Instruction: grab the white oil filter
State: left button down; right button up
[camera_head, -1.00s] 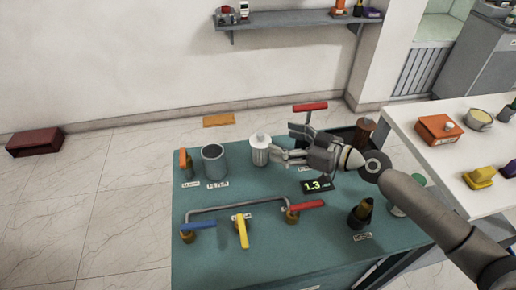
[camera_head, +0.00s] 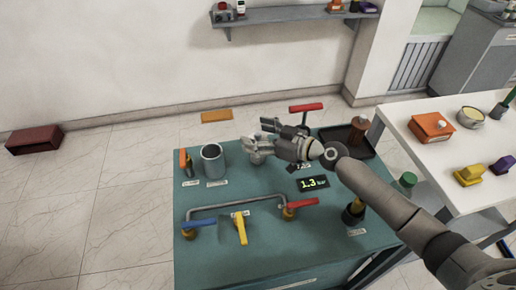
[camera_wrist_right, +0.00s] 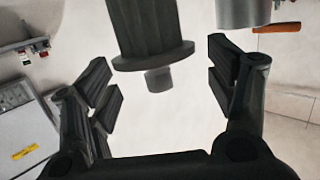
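The white oil filter (camera_head: 257,157) stands on the green table beside the grey cup; my right gripper hides its upper part in the head view. In the right wrist view, which looks upside down, a dark, shaded ribbed body with a flange and small knob (camera_wrist_right: 152,32) appears to be this filter. My right gripper (camera_head: 260,135) is over the filter from the right. In the wrist view its fingers (camera_wrist_right: 162,85) are spread wide, with the knob showing between them and nothing gripped. Contact cannot be told. My left gripper is not in view.
The grey cup (camera_head: 212,162) stands close left of the filter. A red-handled valve (camera_head: 306,107) rises behind the gripper. A pipe (camera_head: 238,202) with blue, yellow and red handles is in front. A 1.3 bar display (camera_head: 313,183) lies to the right.

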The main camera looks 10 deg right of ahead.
jog(key=c, duration=1.3)
jog(key=shift+r, duration=0.2)
